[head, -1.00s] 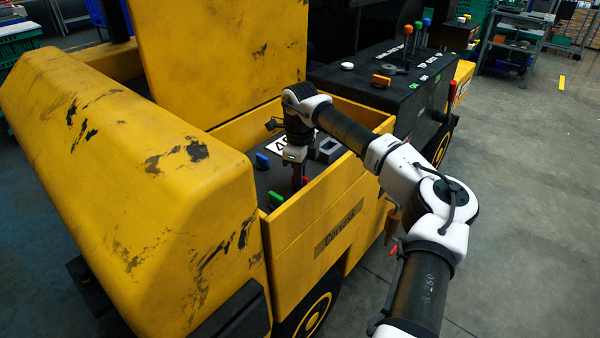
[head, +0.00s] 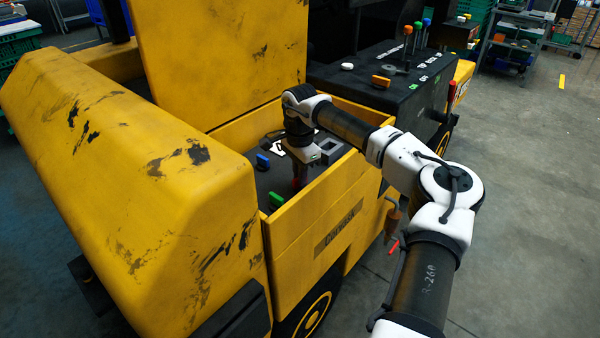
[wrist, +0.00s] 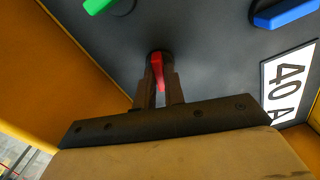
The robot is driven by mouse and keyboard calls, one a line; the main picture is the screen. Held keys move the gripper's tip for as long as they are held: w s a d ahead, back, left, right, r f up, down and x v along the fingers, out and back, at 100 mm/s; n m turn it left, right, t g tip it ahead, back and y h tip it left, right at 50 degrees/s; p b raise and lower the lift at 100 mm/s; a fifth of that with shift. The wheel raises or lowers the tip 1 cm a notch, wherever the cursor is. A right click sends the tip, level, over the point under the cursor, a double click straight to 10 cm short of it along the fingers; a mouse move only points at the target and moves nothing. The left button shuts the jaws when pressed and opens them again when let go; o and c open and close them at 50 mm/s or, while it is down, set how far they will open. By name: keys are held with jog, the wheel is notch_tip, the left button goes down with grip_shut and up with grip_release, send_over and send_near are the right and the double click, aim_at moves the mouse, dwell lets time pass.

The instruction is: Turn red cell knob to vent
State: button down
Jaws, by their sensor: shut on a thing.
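The red knob (wrist: 158,72) sits on a dark panel and shows between my gripper's fingers in the wrist view. My gripper (wrist: 159,88) is shut on it, with one finger on each side. In the head view my gripper (head: 297,184) reaches down into the yellow-walled bay, and the knob is mostly hidden by it. Any vent marking by the knob cannot be made out.
A green knob (head: 277,199) and a blue knob (head: 262,162) stand on the same panel. A white label reading "40 A" (wrist: 288,84) lies beside them. The yellow side wall (head: 330,205) borders the bay close to my gripper. More levers (head: 408,45) stand on the black console behind.

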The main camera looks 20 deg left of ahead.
jog(key=shift+n, duration=1.5)
jog(key=c, duration=1.5)
grip_release()
jog(key=shift+r, duration=0.15)
notch_tip(320, 180, up, 14)
jog(key=shift+f+b, duration=0.2)
jog(key=shift+b, duration=0.45)
